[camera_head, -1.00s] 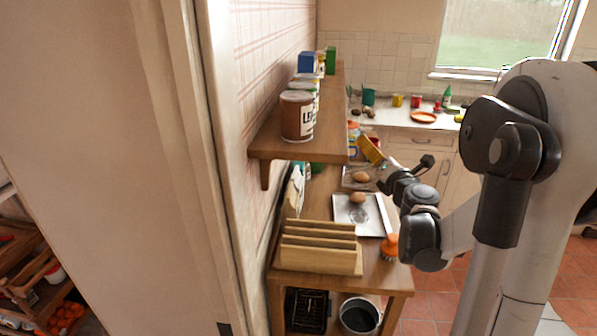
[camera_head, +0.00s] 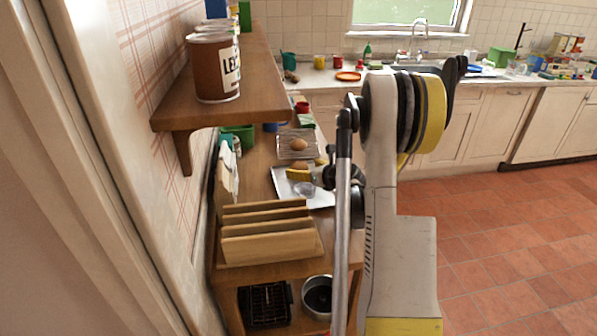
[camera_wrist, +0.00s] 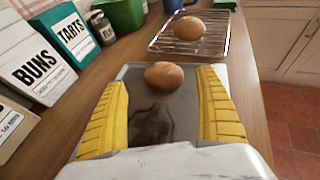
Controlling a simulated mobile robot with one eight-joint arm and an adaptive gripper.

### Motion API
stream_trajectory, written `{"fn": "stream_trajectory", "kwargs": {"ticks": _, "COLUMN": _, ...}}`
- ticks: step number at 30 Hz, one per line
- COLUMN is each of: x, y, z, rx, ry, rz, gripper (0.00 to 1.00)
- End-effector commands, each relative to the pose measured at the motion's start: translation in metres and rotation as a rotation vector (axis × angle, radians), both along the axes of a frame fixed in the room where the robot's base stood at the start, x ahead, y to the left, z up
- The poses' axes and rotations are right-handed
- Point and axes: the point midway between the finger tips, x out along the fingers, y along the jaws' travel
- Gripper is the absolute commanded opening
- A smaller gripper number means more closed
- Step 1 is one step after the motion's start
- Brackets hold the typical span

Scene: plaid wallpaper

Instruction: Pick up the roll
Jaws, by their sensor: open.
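One brown roll (camera_wrist: 164,75) lies on a grey metal tray (camera_wrist: 133,74) on the wooden side table; in the head view this roll (camera_head: 299,165) is partly covered by my gripper. A second roll (camera_wrist: 189,27) sits farther back on a wire rack, clear of my gripper, and also shows in the head view (camera_head: 298,144). My gripper (camera_wrist: 163,84) is open and empty, with yellow ribbed fingers low over the tray. In the wrist view the near roll appears between the fingertips, toward their far ends. I cannot tell whether they touch it.
A wooden slotted rack (camera_head: 270,240) stands at the table's near end. A wall shelf (camera_head: 222,115) with cans overhangs the left side. Red-tiled floor (camera_head: 480,240) is free to the right.

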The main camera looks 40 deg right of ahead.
Motion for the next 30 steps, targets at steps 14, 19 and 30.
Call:
{"fn": "stream_trajectory", "kwargs": {"ticks": 14, "x": 0.041, "y": -0.011, "z": -0.017, "rx": 0.001, "ry": -0.001, "rz": 0.0, "gripper": 0.83}}
{"fn": "stream_trajectory", "kwargs": {"ticks": 19, "x": 0.04, "y": -0.011, "z": -0.016, "rx": 0.001, "ry": -0.001, "rz": 0.0, "gripper": 0.59}}
{"fn": "stream_trajectory", "kwargs": {"ticks": 30, "x": 0.04, "y": -0.011, "z": -0.016, "rx": 0.001, "ry": -0.001, "rz": 0.0, "gripper": 0.28}}
